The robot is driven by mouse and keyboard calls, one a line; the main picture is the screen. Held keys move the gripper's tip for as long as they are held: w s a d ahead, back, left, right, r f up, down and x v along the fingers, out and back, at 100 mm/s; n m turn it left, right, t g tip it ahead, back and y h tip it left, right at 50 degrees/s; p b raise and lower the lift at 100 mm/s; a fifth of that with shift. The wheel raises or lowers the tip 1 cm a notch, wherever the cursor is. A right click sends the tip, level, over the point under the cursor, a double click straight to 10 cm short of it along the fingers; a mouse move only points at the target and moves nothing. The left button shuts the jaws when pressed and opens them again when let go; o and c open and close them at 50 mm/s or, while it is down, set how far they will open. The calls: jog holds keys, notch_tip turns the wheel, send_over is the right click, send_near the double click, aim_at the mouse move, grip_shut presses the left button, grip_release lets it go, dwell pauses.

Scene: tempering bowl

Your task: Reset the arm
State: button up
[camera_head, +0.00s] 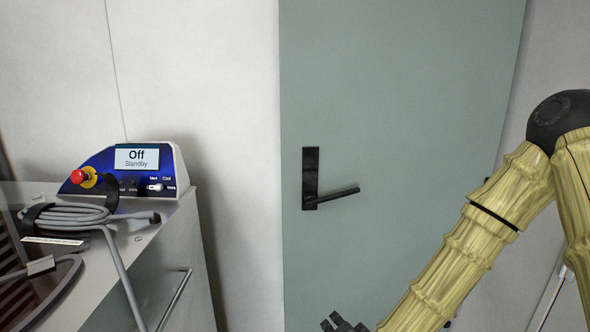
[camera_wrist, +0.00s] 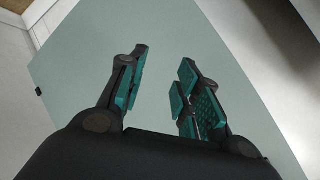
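My gripper (camera_wrist: 163,88) is open in the wrist view, with its two dark fingers and teal pads apart. Nothing is between the pads. Behind them is the pale green door (camera_wrist: 95,65). In the head view my yellow arm comes in from the right and slopes down to the bottom edge. Only a dark bit of my gripper (camera_head: 343,323) shows there, low in front of the door (camera_head: 410,100). The rest of it is cut off by the frame.
A machine with a blue control panel (camera_head: 127,172) stands at the left on a grey cabinet (camera_head: 175,255). Its display reads "Off Standby". A red knob (camera_head: 78,177) and a coiled grey cable (camera_head: 75,216) are on it. A black door handle (camera_head: 330,197) sticks out from the door.

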jog(key=s+d+f+n+g, duration=0.3)
jog(key=s+d+f, duration=0.1)
jog(key=s+f, duration=0.5)
jog(key=s+d+f+n+g+h+p, duration=0.1)
jog(key=s+d+f+n+g, duration=0.2)
jog(key=s+f, duration=0.6)
jog(key=s+d+f+n+g+p, duration=0.1)
jog(key=s+d+f+n+g, duration=0.2)
jog(key=s+f, duration=0.6)
jog(key=s+d+g, duration=0.2)
jog(key=s, duration=0.4)
jog(key=shift+s+h, duration=0.2)
jog(key=shift+h, duration=0.1)
